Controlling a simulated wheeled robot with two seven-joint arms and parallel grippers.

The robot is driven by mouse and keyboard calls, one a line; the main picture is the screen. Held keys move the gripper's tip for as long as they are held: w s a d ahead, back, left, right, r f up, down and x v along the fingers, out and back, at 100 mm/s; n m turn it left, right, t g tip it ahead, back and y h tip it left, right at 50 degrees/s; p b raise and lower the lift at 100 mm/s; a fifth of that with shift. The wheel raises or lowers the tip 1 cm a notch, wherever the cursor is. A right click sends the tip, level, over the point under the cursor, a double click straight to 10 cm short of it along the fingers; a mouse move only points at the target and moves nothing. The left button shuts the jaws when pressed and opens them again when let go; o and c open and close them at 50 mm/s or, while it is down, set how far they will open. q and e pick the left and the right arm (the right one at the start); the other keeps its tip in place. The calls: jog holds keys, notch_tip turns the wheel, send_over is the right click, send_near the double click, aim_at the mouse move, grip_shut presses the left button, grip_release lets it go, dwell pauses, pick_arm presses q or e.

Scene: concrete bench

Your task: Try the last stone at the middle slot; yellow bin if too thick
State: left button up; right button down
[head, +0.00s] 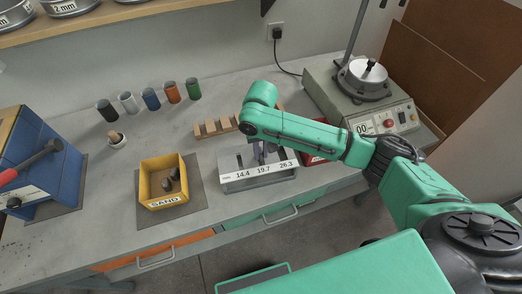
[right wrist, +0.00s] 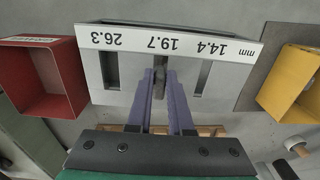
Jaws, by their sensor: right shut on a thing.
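The gauge block (head: 258,180) is grey with slots marked 14.4, 19.7 and 26.3 mm; it shows upside down in the right wrist view (right wrist: 228,58). My right gripper (right wrist: 160,76) has its purple fingers shut on a dark stone (right wrist: 159,84). The stone is at the middle slot, marked 19.7; how deep it sits I cannot tell. In the head view my right gripper (head: 259,152) is over the gauge, partly hidden by my arm. The yellow bin (head: 163,200), labelled SAND, stands left of the gauge with a few dark stones (head: 168,184) inside. My left gripper is out of view.
A red bin (right wrist: 35,75) stands close beside the gauge, mostly hidden by my arm in the head view. A wooden rack (head: 215,127) is behind the gauge. A sieve shaker (head: 365,100) stands at the right, a blue box (head: 45,165) at the left. Several coloured cups line the back.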

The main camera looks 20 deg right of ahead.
aim_at(261, 154)
jog(key=shift+f, duration=0.3)
dwell(0.6)
jog(key=c, duration=0.7)
grip_release()
jog(key=shift+c, duration=0.2)
jog(key=shift+r, duration=0.1)
notch_tip(261, 154, up, 14)
jog(key=shift+r+b, duration=0.2)
jog(key=shift+b, duration=0.1)
jog(key=shift+f, duration=0.1)
